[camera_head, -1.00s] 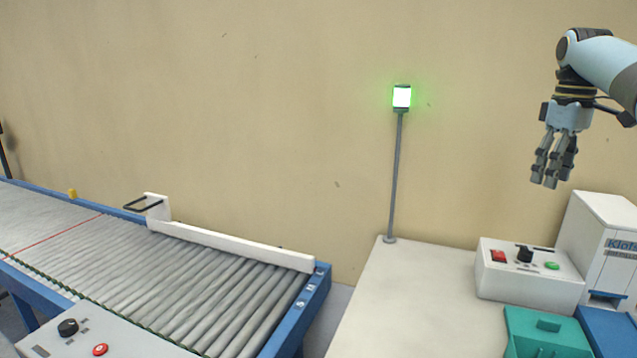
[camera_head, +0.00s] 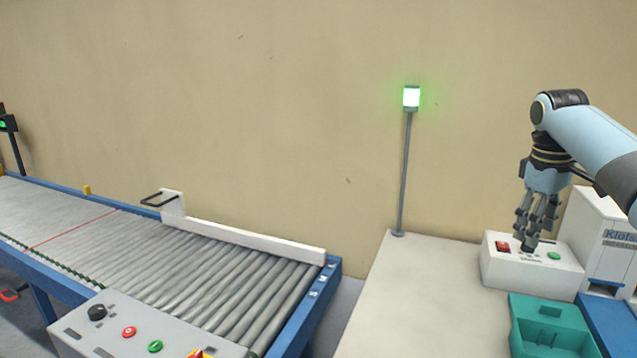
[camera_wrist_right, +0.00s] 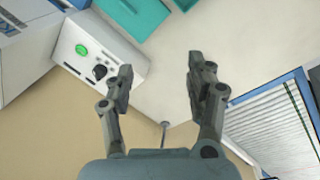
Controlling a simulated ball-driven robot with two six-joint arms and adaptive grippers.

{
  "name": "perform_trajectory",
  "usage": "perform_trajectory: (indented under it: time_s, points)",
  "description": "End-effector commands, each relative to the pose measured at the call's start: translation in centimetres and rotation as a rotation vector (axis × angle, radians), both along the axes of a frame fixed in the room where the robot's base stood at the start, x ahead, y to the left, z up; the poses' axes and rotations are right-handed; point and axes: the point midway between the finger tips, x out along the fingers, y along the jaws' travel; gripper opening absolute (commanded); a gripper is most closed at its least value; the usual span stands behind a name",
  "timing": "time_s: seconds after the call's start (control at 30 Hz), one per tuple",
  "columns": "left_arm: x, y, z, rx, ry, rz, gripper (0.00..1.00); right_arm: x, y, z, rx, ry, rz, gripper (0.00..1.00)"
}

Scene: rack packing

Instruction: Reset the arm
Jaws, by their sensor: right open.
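My right gripper (camera_head: 536,222) hangs from the arm at the upper right, fingers pointing down. In the head view it overlaps the white control box with red and green buttons (camera_head: 500,268). In the right wrist view the gripper (camera_wrist_right: 160,85) has its fingers spread apart with nothing between them. The control box (camera_wrist_right: 122,50) shows left of the fingers there, and bare worktop lies beyond the gap. I cannot tell the exact height above the box. My left gripper is not in view.
A roller conveyor (camera_head: 235,270) with a white guide rail (camera_head: 250,242) runs at the left. A pole lamp (camera_head: 411,97) glows green at the back of the white worktop (camera_head: 425,290). A teal bin (camera_head: 545,325) and a white machine (camera_head: 605,240) stand right. The worktop's middle is clear.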

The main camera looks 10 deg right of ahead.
Motion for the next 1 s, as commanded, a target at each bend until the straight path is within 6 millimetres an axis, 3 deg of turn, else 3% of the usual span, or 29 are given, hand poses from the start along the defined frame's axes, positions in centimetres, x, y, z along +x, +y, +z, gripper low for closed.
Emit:
perform_trajectory:
  time_s: [0.17, 0.3, 0.4, 0.6, 0.8, 1.0]
  points:
    - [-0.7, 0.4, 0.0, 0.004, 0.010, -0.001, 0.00, -3.7, 3.6, -5.8, -0.043, -0.031, 0.011, 0.55]
    - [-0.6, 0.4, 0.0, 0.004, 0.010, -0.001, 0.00, -9.8, 8.1, -10.8, -0.053, -0.084, 0.009, 0.55]
    - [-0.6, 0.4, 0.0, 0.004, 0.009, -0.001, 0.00, -15.2, 11.5, -12.9, -0.037, -0.133, -0.008, 0.55]
    - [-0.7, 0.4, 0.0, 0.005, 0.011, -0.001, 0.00, -23.4, 15.7, -13.2, 0.010, -0.204, -0.060, 0.55]
    - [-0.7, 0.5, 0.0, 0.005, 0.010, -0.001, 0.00, -28.8, 17.9, -11.8, 0.048, -0.248, -0.111, 0.55]
    - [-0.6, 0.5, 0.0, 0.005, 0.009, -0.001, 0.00, -32.7, 19.3, -10.0, 0.081, -0.281, -0.159, 0.55]
